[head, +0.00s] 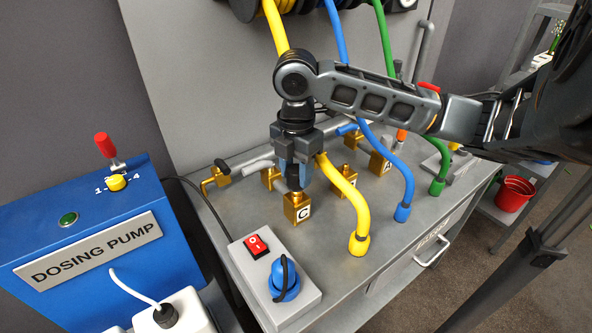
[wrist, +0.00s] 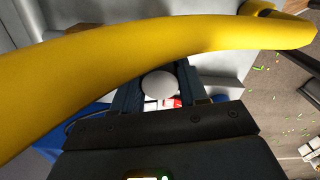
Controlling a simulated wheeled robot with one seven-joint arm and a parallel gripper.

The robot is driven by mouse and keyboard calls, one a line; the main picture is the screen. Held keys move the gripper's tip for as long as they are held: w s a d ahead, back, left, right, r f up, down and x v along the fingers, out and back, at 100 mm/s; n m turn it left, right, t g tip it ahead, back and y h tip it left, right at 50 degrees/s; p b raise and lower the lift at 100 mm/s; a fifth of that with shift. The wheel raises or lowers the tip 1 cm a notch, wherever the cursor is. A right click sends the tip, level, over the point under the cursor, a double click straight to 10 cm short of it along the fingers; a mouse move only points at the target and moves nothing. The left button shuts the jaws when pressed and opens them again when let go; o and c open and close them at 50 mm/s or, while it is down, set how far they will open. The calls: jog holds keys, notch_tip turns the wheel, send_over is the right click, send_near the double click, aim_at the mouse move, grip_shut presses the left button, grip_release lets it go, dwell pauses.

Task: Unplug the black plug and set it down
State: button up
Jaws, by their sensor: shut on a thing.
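My gripper (head: 296,165) points down over the brass block marked C (head: 297,208) in the head view. Its jaws are shut on a dark piece, which looks like the black plug (head: 294,182). The piece is right above the block's top; I cannot tell whether it is still seated in it. The fingers hide most of it. In the wrist view, a round grey top (wrist: 160,85) shows between the fingers (wrist: 160,92).
A yellow hose (head: 345,190) passes close beside my gripper and crosses the wrist view. Blue (head: 404,180) and green (head: 440,165) hoses hang to the right. The blue dosing pump (head: 150,262) stands left.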

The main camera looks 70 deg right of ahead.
aim_at(296, 169)
jog(key=shift+r, duration=1.95)
